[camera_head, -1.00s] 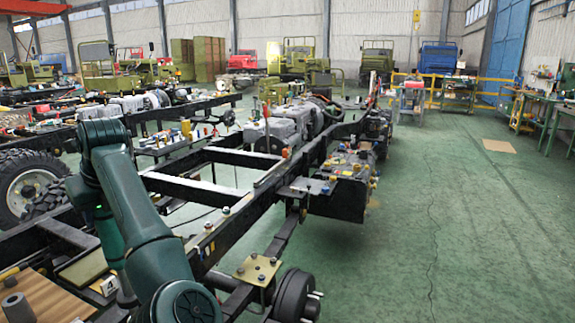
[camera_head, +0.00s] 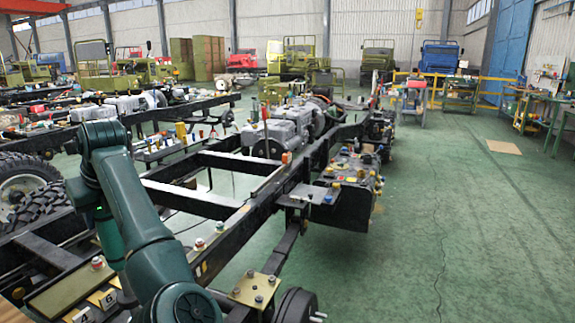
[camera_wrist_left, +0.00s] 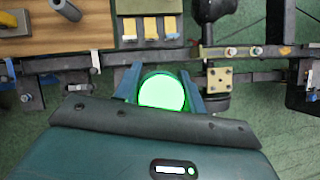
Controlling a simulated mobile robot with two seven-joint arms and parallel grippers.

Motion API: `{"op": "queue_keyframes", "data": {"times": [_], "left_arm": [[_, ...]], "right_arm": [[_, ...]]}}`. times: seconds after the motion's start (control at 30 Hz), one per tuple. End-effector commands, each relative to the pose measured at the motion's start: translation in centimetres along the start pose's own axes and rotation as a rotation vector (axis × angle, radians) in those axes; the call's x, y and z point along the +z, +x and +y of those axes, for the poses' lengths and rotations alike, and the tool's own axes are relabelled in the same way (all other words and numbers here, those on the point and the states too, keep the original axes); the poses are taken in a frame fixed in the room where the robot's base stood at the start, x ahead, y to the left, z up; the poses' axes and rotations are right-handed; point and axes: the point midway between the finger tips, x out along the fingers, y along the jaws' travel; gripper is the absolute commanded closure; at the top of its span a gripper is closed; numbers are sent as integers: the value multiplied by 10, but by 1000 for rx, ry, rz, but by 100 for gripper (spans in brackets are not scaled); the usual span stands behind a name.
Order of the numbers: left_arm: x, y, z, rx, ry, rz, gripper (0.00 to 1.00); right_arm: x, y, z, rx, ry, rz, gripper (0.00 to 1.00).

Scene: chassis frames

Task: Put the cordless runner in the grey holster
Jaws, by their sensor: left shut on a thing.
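My left arm reaches down in the head view, and its gripper is hidden there behind or below the forearm. In the left wrist view my left gripper (camera_wrist_left: 161,72) shows two blue fingers closed on both sides of a round end, washed out in bright green-white. I take this to be the cordless runner (camera_wrist_left: 162,92); its lower part is hidden. A grey open cylinder (camera_wrist_left: 65,9), probably the grey holster, stands on a brown board at the top left of the wrist view, apart from the gripper. My right gripper is not in view.
A black chassis rail (camera_head: 236,222) with crossmembers lies ahead, with a bolted brass plate (camera_head: 254,290) near me. Several yellow tags (camera_wrist_left: 151,28) lie beside the brown board (camera_wrist_left: 92,30). Open green floor (camera_head: 450,230) is to the right.

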Motion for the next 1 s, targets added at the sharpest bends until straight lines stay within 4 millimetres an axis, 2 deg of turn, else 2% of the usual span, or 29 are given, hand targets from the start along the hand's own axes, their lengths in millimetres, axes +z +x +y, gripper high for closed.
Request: {"op": "queue_keyframes", "data": {"times": [0.27, 0.47, 0.67, 0.87, 1.0], "left_arm": [[-11, 20, 0, 1, -1, -4, 100], [-12, 22, 0, -1, -1, -5, 100], [-12, 22, 0, -1, -1, -4, 100], [-5, 20, 5, 0, -2, -5, 100], [7, 16, 13, 1, -2, -7, 100]], "right_arm": [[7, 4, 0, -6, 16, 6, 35], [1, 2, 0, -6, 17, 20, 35], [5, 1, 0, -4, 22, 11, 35], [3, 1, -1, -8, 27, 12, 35], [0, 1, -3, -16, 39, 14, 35]]}}
